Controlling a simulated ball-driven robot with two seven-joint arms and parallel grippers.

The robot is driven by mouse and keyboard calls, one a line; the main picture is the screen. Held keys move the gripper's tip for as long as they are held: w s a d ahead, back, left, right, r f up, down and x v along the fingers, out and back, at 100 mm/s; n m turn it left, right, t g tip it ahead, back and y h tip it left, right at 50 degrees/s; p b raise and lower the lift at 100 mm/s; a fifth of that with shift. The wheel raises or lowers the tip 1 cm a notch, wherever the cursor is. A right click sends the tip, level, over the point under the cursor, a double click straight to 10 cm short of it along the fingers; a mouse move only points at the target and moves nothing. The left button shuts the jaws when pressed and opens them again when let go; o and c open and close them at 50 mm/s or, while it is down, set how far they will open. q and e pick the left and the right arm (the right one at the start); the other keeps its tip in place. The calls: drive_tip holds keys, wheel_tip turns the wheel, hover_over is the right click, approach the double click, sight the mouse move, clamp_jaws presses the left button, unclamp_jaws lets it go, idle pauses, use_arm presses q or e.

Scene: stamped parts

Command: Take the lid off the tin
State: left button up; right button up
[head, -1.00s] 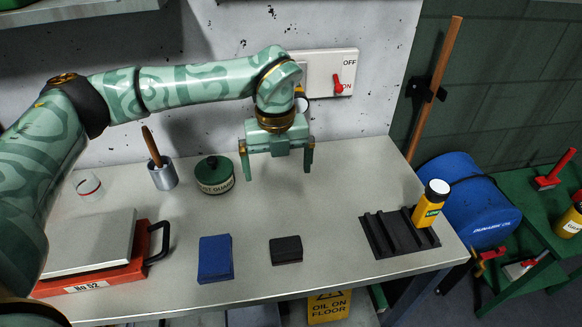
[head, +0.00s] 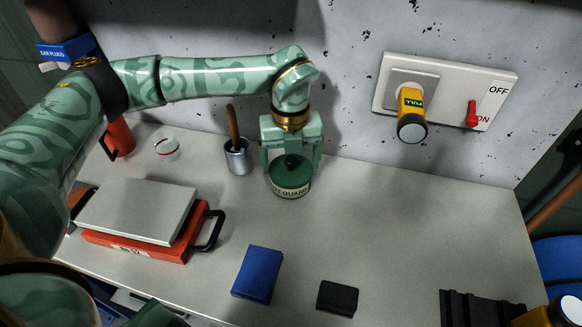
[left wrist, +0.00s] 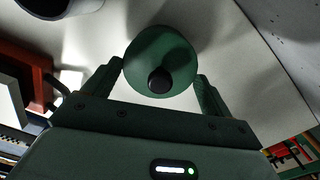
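The tin (head: 290,191) is a short round can with a cream label band that partly reads "GUARD". Its green lid (head: 280,177) has a black knob (head: 292,160) in the middle. The tin stands upright on the bench with the lid on. My left gripper (head: 292,170) is open, above the tin, pointing down with a finger on each side of the lid. In the left wrist view the lid (left wrist: 160,48) and its knob (left wrist: 159,80) show between the spread fingertips (left wrist: 160,72), with gaps at both sides.
A metal cup (head: 238,160) with a wooden-handled tool stands close left of the tin. A red-based block with a grey plate (head: 140,208) is farther left. A blue block (head: 258,274) and a black block (head: 338,298) lie in front. The bench right of the tin is clear.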

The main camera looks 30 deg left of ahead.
sight(290, 162)
use_arm(q)
drive_tip(key=c, duration=0.4)
drive_tip(key=shift+o, duration=0.2)
use_arm(e)
drive_tip(key=shift+w+d, duration=0.1)
drive_tip(key=shift+w, duration=0.25)
